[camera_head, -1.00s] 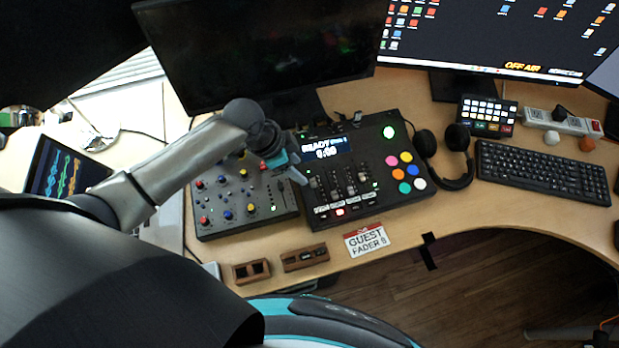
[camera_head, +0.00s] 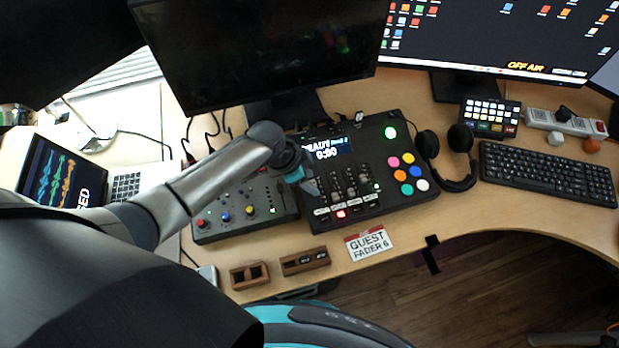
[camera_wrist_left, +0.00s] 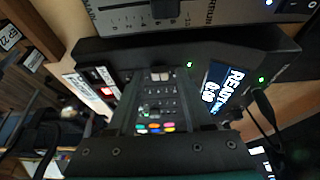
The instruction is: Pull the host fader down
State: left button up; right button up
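The black mixing console (camera_head: 388,135) lies on the desk with a bank of vertical faders (camera_head: 350,185) and a lit screen. White labels (camera_head: 345,206) below the faders are too small to read, so I cannot tell which is the host fader. My left gripper (camera_head: 312,188) is over the left end of the fader bank and hides part of it. In the left wrist view the console's faders (camera_wrist_left: 158,100) show between two dark fingers that stand apart. I see nothing held, and contact with a fader cap cannot be told. My right gripper is not in view.
A grey knob mixer (camera_head: 240,210) sits directly left of the console, under my left forearm. A "GUEST FADER 6" card (camera_head: 369,243) lies at the desk's front edge. Headphones (camera_head: 462,165) and a keyboard (camera_head: 548,174) are to the right. Monitors stand behind.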

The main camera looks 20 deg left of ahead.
pick_arm(q)
grip_shut()
dwell(1.2)
